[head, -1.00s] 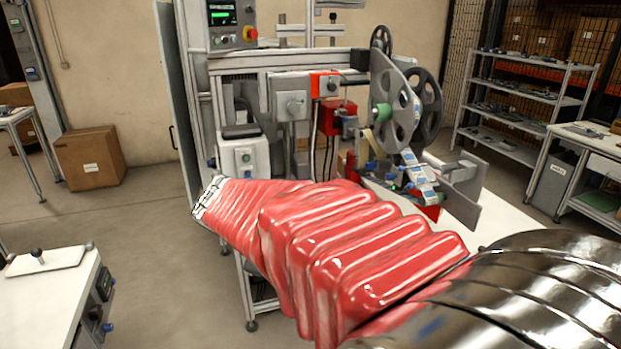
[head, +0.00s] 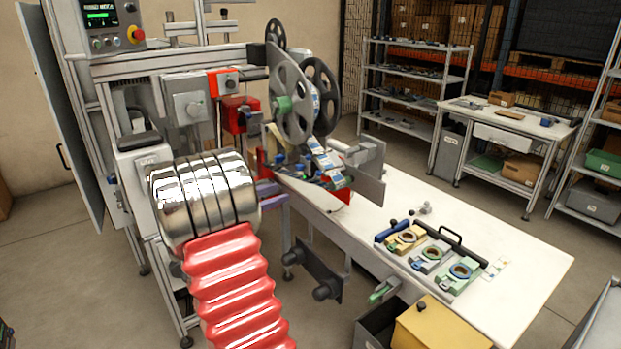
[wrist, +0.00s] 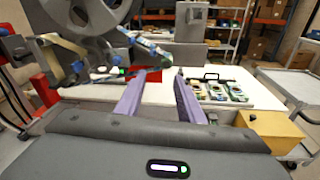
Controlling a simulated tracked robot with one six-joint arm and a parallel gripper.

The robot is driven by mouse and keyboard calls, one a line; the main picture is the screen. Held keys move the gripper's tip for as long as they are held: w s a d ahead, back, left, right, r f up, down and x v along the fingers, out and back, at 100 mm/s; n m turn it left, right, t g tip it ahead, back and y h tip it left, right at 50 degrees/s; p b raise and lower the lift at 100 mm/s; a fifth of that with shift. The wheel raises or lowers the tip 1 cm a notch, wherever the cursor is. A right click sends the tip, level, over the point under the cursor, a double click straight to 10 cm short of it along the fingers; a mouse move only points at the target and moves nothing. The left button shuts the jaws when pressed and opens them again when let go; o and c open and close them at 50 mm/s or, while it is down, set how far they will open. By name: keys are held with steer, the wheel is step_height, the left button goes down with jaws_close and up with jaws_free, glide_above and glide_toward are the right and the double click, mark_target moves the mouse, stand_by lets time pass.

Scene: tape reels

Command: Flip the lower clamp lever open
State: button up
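My gripper (wrist: 158,82) shows in the wrist view as two purple fingers, apart with nothing between them. In the head view a bit of purple finger (head: 272,198) shows beyond my arm, in front of the tape machine. The machine carries grey reels (head: 289,103) with a green hub and a labelled tape path (head: 322,158) below them. A reel (wrist: 88,12) and the tape path (wrist: 142,47) show at the upper left in the wrist view, left of and beyond the fingers. I cannot make out which part is the lower clamp lever.
A white table (head: 480,225) extends right from the machine, bearing several ring fixtures (head: 430,254). Black knobs (head: 325,290) and a green handle (head: 383,290) stick out along its front. A yellow box (head: 440,325) stands below. The table's right part is clear.

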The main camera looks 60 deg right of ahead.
steer(key=d, duration=0.1)
steer(key=d+n+h, duration=0.1)
steer(key=d+f, duration=0.1)
steer(key=shift+w+d, duration=0.1)
steer(key=shift+w, duration=0.3)
steer(key=shift+d, duration=0.1)
glide_toward(330, 170)
steer(key=d, duration=0.3)
steer(key=shift+d+f, duration=0.2)
steer(key=shift+f, duration=0.1)
jaws_close()
stand_by(0.5)
steer(key=shift+a, duration=0.1)
